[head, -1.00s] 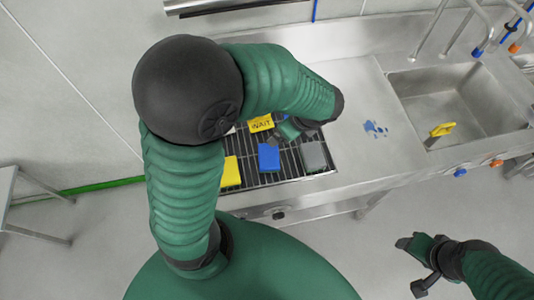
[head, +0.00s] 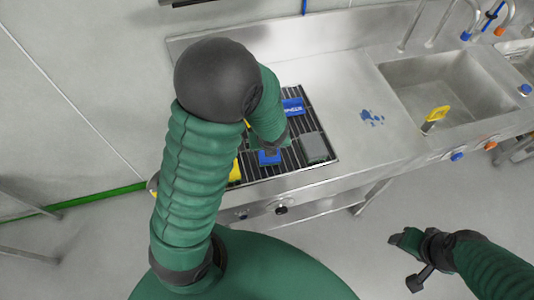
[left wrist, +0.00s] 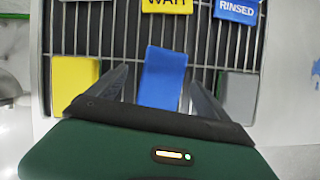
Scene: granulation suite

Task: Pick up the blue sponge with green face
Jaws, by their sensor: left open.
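The blue sponge (head: 268,158) lies on a slatted drain rack, partly hidden by my left gripper (head: 268,149) in the head view. In the left wrist view the sponge (left wrist: 163,78) shows its blue top, slightly tilted in the picture; no green face is visible. My left gripper (left wrist: 158,80) is open, one finger on each side of the sponge, with nothing held. Whether the fingers touch it is not clear.
On the rack (left wrist: 103,45), a yellow sponge (left wrist: 76,84) lies left of the blue one and a grey block (left wrist: 240,95) right. A yellow WAIT sign (left wrist: 167,4) and blue RINSED sign (left wrist: 237,10) stand behind. A sink (head: 455,88) holding a yellow object (head: 437,115) is further right.

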